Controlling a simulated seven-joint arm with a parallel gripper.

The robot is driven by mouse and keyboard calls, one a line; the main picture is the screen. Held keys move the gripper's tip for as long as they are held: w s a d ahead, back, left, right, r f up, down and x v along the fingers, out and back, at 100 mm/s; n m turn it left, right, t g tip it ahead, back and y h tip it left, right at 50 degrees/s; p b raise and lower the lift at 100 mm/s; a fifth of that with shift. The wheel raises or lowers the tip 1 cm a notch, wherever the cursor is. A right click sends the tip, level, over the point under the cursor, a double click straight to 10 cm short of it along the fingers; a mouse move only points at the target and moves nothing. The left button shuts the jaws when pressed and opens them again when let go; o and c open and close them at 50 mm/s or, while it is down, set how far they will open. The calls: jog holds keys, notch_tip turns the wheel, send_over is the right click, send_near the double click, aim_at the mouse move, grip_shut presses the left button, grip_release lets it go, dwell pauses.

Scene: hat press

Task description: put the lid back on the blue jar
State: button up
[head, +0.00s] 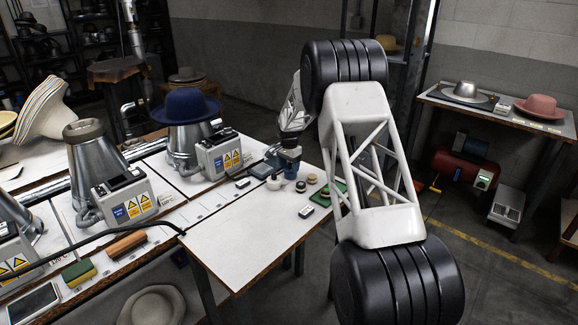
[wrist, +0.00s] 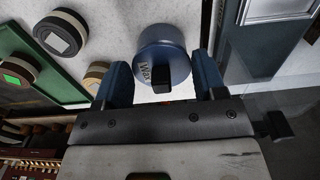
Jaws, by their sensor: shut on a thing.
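My gripper (head: 289,157) is low over the far part of the white table, small in the head view. In the wrist view its two blue fingers (wrist: 162,75) stand on either side of a round blue lid (wrist: 146,72) marked "Wax", with a black block-like knob at its middle. The gripper is shut on this lid. A blue rounded form (wrist: 160,30) shows beyond the lid, seemingly the blue jar. I cannot tell whether lid and jar touch. In the head view the gripper hides most of this spot.
Round tins (wrist: 60,32) lie left of the gripper in the wrist view, on and beside a green mat (wrist: 40,80). A grey flat tray (wrist: 272,10) lies to the right. The table's front part (head: 232,238) is clear. A blue hat (head: 186,106) sits on a press behind.

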dwell(0.3)
jog(key=o, duration=1.1)
jog(key=shift+r, duration=3.45)
grip_shut()
